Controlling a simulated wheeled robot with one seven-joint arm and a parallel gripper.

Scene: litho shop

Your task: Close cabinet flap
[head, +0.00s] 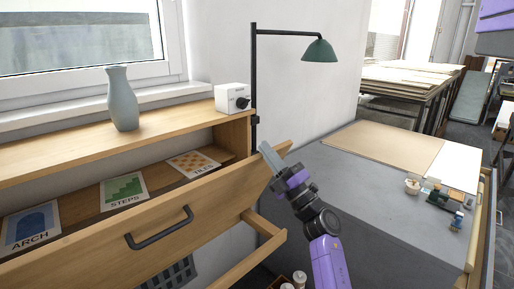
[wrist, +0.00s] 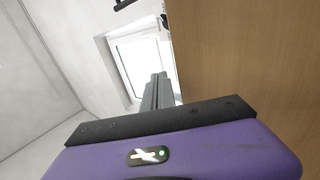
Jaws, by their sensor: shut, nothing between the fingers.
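The cabinet flap (head: 165,220) is a long light-wood panel with a dark bar handle (head: 160,228). It is tilted open, away from the wooden cabinet (head: 237,130), and the compartment behind it is visible. My gripper (head: 266,150) is shut and empty at the flap's upper right end. In the wrist view its closed grey fingers (wrist: 158,92) point toward the window, with a wood panel (wrist: 235,60) close on their right. I cannot tell whether the fingers touch the flap.
A pale vase (head: 122,100) and a white box (head: 232,98) sit on the cabinet top. A green lamp (head: 320,51) rises behind. A grey worktable (head: 340,165) with boards and small items lies to the right.

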